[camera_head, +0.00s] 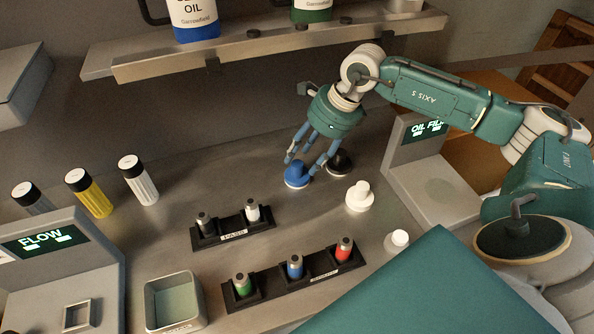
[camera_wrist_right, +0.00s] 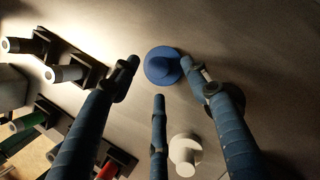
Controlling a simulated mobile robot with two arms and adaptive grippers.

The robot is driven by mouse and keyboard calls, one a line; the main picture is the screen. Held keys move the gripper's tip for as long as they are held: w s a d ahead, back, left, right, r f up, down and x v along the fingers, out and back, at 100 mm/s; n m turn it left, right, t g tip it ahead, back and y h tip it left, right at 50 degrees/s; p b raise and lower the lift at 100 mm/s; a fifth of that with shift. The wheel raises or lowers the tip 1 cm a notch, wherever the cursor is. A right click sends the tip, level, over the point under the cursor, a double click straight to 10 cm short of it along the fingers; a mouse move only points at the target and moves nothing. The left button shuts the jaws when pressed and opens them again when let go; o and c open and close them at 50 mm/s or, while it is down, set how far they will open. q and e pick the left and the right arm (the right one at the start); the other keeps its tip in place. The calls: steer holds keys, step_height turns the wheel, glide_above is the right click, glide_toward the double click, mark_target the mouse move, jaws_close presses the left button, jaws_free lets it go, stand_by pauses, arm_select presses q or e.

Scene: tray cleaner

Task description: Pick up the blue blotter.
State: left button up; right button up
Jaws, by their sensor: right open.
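The blue blotter (camera_head: 297,175) stands on the metal bench top, below my right gripper in the head view. In the right wrist view the blue blotter (camera_wrist_right: 163,66) lies between and just beyond the fingertips. My right gripper (camera_head: 313,150) points down with its blue fingers spread around the space over the blotter. In the right wrist view the right gripper (camera_wrist_right: 165,80) is open and holds nothing. One finger looks very near the blotter's edge; I cannot tell whether it touches. My left gripper is not in view.
A black blotter (camera_head: 340,162) stands close right of the blue one, and a white blotter (camera_head: 360,196) in front. Racks (camera_head: 225,229) with vials, a grey bin (camera_head: 173,303) and an oil-film device (camera_head: 430,175) surround them. A shelf (camera_head: 270,45) hangs behind.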

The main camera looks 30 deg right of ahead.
mark_target(299, 164)
steer(key=shift+x, duration=1.65)
steer(key=shift+a+r, duration=0.1)
steer(key=shift+c, duration=0.5)
steer(key=c, duration=1.1)
steer(key=shift+o, duration=0.2)
steer(key=shift+w+r+p, duration=0.1)
steer(key=shift+r+p, duration=0.05)
steer(key=shift+p, duration=0.2)
